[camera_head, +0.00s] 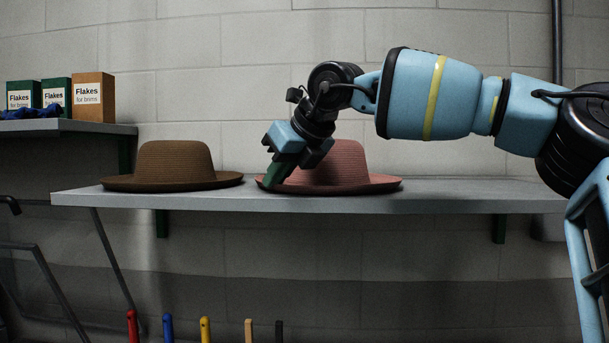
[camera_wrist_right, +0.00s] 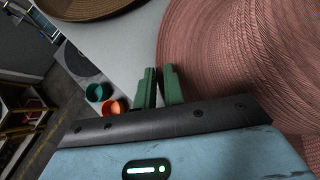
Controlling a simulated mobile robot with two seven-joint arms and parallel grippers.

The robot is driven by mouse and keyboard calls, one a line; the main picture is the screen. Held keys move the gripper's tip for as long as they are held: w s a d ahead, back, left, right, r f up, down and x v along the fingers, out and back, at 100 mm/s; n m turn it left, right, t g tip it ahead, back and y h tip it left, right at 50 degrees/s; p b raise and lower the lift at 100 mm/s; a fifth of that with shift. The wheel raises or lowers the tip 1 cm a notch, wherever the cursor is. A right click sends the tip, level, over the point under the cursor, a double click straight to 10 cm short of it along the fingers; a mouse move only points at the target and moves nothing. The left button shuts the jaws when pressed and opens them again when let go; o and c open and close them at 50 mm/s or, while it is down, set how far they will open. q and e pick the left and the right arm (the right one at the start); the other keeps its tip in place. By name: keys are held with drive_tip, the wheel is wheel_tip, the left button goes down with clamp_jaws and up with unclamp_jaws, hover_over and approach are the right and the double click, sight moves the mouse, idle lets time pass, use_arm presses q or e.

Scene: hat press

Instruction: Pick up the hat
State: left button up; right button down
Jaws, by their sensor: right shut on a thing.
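A pink woven hat (camera_head: 345,160) sits on the grey wall shelf (camera_head: 450,202). A brown hat (camera_head: 174,163) sits on the same shelf to its left. My right gripper (camera_head: 267,184) reaches down at the left edge of the pink hat's brim. In the right wrist view the green fingers of my right gripper (camera_wrist_right: 160,78) are close together at the brim of the pink hat (camera_wrist_right: 235,60), shut on it. The hat looks level on the shelf. Part of its crown is hidden behind my gripper. My left gripper is not in view.
A higher shelf (camera_head: 60,126) at the left holds several flakes boxes (camera_head: 93,97) and a blue thing. Coloured handles (camera_head: 168,326) stand below the shelf at the front. The shelf right of the pink hat is clear. A brick wall stands behind.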

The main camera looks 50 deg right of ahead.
drive_tip(key=shift+r, duration=0.1)
